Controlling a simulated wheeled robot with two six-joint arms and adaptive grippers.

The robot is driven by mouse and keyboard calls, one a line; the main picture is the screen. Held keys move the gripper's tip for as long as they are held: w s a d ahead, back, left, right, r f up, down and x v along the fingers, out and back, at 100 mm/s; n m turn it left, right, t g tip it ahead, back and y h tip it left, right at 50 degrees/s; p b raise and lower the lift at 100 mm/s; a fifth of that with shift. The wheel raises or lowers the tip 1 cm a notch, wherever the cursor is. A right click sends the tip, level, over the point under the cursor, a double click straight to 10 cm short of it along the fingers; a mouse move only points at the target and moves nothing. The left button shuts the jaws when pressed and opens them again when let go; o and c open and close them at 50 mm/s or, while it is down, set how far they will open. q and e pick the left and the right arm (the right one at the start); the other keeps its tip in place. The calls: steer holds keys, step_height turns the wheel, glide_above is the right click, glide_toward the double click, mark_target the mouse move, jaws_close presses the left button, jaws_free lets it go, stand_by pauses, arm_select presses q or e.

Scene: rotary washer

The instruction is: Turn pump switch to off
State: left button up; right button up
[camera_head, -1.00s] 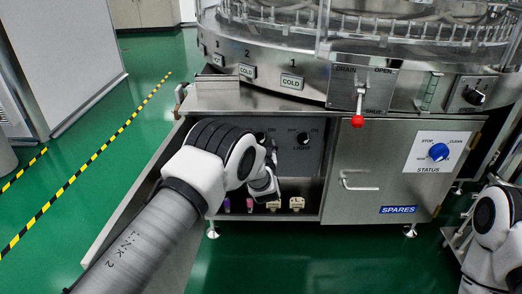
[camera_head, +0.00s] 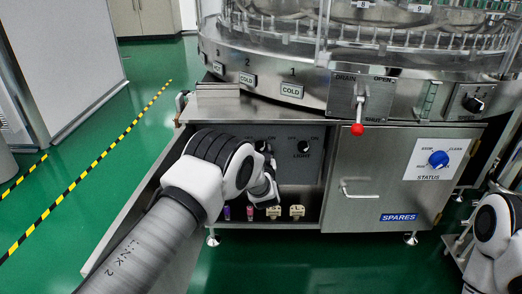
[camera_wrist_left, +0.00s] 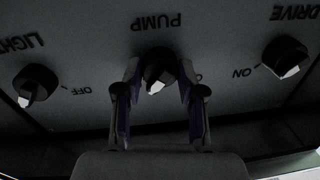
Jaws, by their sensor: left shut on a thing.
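The pump switch (camera_wrist_left: 158,70) is a black round knob with a white pointer mark, under the upside-down PUMP label in the left wrist view. Its pointer faces the bottom of that picture, slightly left. My left gripper (camera_wrist_left: 160,88) has a finger on each side of the knob and is shut on it. In the head view my left gripper (camera_head: 268,180) reaches into the recess below the washer, and my own arm hides most of the switch. Part of the pump's side lettering is hidden by a finger.
The light switch (camera_head: 304,147) is beside the pump switch and the drive switch (camera_wrist_left: 285,56) is on its other side. Several small items stand on the recess floor. The status dial (camera_head: 438,159), spares door (camera_head: 372,190) and red-tipped drain lever (camera_head: 358,129) are further right.

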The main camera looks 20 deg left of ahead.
arm_select(q)
steer(key=n+p, duration=0.2)
steer(key=n, duration=0.1)
steer(key=shift+r+n, duration=0.2)
steer(key=shift+n, duration=0.1)
steer(key=n+p, duration=0.1)
steer(key=n, duration=0.1)
steer(key=n+p, duration=0.1)
steer(key=n, duration=0.1)
steer(key=shift+a+g+h+p, duration=0.1)
steer(key=shift+g+h+p, duration=0.2)
steer(key=shift+p, duration=0.05)
steer(key=n+p, duration=0.1)
steer(key=n, duration=0.3)
steer(key=shift+n+p, duration=0.4)
steer(key=shift+f+n+h+p, duration=0.1)
steer(key=shift+n+h+p, duration=0.45)
steer(key=shift+n, duration=1.45)
steer(key=o, duration=1.2)
steer(key=shift+a, duration=0.1)
steer(key=shift+c, duration=0.2)
steer(key=shift+s, duration=0.15)
